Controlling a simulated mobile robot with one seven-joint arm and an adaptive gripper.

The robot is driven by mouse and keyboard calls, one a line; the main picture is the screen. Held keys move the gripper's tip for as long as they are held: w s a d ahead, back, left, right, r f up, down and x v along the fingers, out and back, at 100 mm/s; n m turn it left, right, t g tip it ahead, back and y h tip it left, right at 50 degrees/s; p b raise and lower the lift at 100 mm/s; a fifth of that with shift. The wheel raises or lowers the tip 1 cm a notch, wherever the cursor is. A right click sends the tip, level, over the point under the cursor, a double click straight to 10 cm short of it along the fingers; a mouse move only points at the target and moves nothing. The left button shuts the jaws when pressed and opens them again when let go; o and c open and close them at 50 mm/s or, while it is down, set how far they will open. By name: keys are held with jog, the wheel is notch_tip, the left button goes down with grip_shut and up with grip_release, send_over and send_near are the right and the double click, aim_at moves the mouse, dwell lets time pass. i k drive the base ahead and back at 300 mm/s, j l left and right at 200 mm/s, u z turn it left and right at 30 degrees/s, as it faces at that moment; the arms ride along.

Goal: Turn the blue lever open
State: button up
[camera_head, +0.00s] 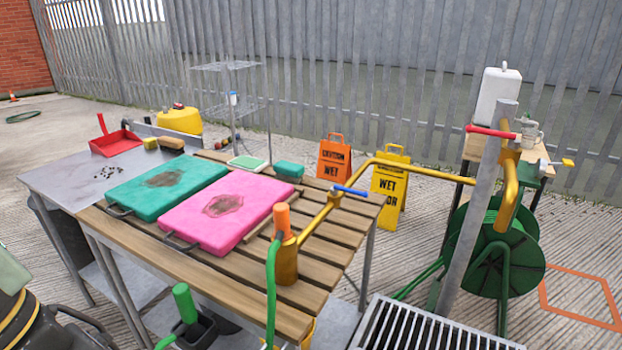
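The blue lever (350,191) is a short bar on a brass-coloured valve (334,199). It sits on a yellow pipe (420,171) above the right end of the slatted wooden table. The bar points to the right and slightly down, and looks roughly crosswise to the pipe beside it. The pipe runs down left to a brass fitting (286,258) with an orange top and a green hose. A similar red lever (490,131) sits on the pipe by a grey post. My gripper is not in view.
Pink (225,211) and teal (166,190) pads lie on the wooden table (316,270), left of the lever. Orange (334,159) and yellow (389,187) wet-floor signs stand behind it. A green hose reel (497,250) stands right, with a floor grate (420,327) in front.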

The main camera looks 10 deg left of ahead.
aim_at(350, 191)
jog(key=i+l+z, duration=0.25)
jog(key=l+z, duration=0.25)
jog(key=i+l+z, duration=0.25)
jog(key=z, duration=0.2)
